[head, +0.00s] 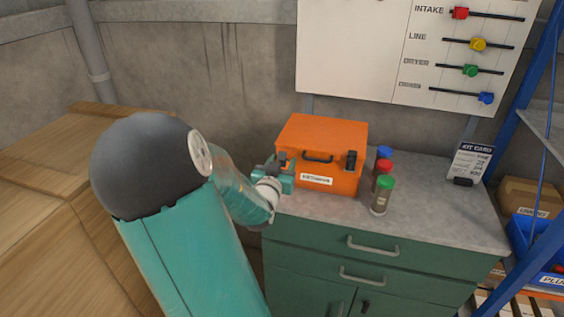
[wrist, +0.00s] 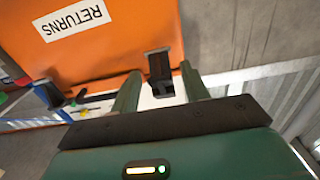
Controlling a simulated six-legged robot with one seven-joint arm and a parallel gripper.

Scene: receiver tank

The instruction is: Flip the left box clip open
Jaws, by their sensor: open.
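The orange box (head: 322,138) stands on the cabinet top with its lid down. Its left clip (head: 282,157) is a dark latch on the front, partly hidden by my gripper (head: 284,174). In the wrist view the box (wrist: 110,30) appears upside down, and the left clip (wrist: 159,68) shows near its side edge. My gripper (wrist: 160,76) is open, with one green finger on each side of the clip in the picture. I cannot tell whether either finger touches it. The right clip (head: 351,161) is dark and lies flat against the box front.
A black handle (head: 318,157) sits between the clips. Blue, red and green-capped bottles (head: 383,195) stand right of the box on the grey cabinet top (head: 430,205). A card stand (head: 468,163) is farther right. Wooden crates (head: 45,210) are at left.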

